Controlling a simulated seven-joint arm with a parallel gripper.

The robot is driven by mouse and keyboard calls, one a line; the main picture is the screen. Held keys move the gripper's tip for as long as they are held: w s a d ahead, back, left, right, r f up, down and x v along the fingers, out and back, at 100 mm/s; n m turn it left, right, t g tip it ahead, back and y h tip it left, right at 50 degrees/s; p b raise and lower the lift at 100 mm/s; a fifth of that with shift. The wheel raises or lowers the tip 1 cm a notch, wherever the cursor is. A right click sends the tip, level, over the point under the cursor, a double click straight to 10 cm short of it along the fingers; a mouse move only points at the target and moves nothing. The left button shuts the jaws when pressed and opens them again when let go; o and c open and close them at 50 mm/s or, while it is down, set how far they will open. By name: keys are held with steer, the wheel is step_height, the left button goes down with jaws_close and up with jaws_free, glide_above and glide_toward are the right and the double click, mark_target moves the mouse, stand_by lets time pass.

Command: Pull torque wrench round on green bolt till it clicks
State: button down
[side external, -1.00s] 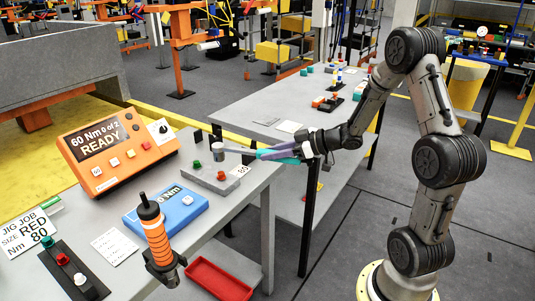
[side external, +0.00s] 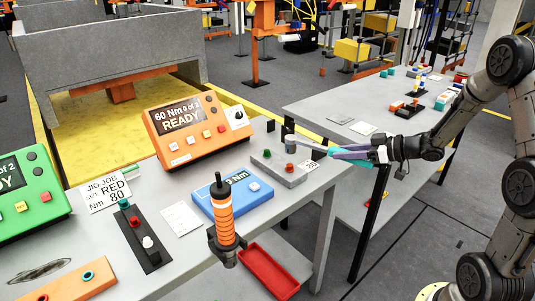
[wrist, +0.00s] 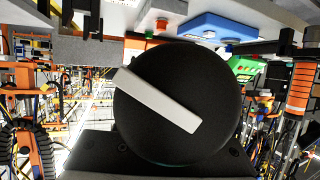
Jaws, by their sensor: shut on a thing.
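The torque wrench (side external: 313,146) has a grey shaft running left to a grey head over the grey bolt block (side external: 284,178). The green bolt (side external: 267,154) shows at the block's left, and a red bolt (side external: 290,167) is below the wrench head. I cannot tell which bolt, if any, the head sits on. My gripper (side external: 345,154) is shut on the wrench's right end, among purple and teal parts. In the wrist view a large black disc with a pale bar hides the jaws and the wrench.
An orange controller (side external: 185,145) reads "60 Nm 0 of 2 READY". A blue box (side external: 228,204), an orange-gripped upright tool (side external: 222,218) and a red tray (side external: 268,270) are nearby. A card (side external: 104,193) reads "JIG JOB SIZE RED Nm 80". A second table (side external: 330,110) stands behind.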

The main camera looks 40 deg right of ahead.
steer(key=shift+r, duration=0.15)
steer(key=shift+w+d, duration=0.1)
steer(key=w+d, duration=0.1)
steer(key=w, duration=1)
steer(key=shift+w+r+n+y, duration=0.15)
steer(key=shift+r+n+y, duration=0.25)
steer(key=shift+f, duration=3.4)
stand_by(0.8)
steer(key=shift+s+a+m+h, duration=0.2)
steer(key=shift+a+m+h, duration=0.25)
steer(key=shift+a, duration=0.1)
steer(key=shift+s+a+m+h, duration=0.15)
steer(key=shift+a+m+h, duration=0.2)
steer(key=shift+a+h, duration=0.15)
stand_by(1.0)
